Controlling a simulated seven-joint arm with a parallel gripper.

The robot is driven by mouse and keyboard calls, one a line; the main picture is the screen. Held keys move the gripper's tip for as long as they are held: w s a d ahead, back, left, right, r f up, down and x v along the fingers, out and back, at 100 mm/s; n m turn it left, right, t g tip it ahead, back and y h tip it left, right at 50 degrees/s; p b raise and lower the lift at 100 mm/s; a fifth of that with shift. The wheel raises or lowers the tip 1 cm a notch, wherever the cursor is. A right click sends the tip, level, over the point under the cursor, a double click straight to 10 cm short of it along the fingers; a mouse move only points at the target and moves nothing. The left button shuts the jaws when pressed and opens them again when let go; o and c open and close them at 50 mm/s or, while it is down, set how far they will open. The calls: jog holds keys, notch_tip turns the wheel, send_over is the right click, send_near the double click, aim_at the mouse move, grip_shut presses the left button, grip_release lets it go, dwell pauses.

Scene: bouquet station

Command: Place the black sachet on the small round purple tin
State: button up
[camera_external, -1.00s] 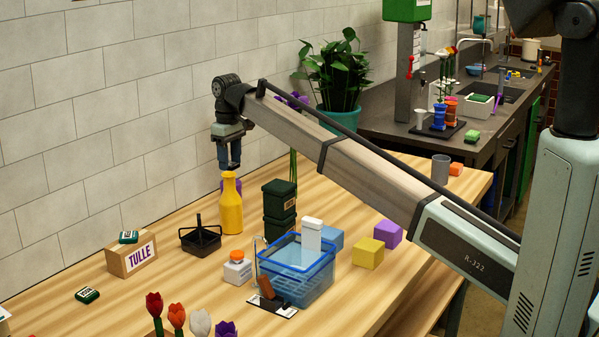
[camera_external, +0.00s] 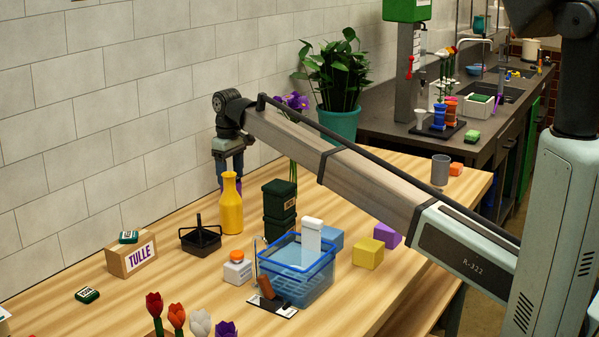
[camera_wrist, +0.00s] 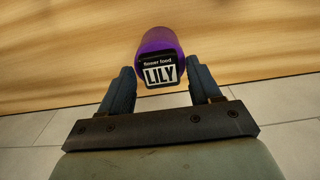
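The black sachet (camera_wrist: 161,72), with a white LILY label, lies over the near end of the small round purple tin (camera_wrist: 157,42) in the wrist view. I cannot tell whether they touch. My gripper (camera_wrist: 163,78) is open around the sachet, with a finger on each side and a gap between. In the external view my gripper (camera_external: 229,183) points down behind the yellow bottle, and only a little of the purple tin shows between its fingers. The sachet cannot be made out there.
The yellow bottle (camera_external: 231,205) stands close in front of my gripper. A black basket (camera_external: 200,240) is at its left, and stacked dark green tins (camera_external: 279,207) are at its right. A blue basket (camera_external: 297,287) and TULLE box (camera_external: 131,260) stand nearer. The tiled wall is behind.

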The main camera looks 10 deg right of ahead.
jog(key=shift+o, duration=0.6)
notch_tip(320, 180, up, 12)
jog(key=shift+r, duration=0.15)
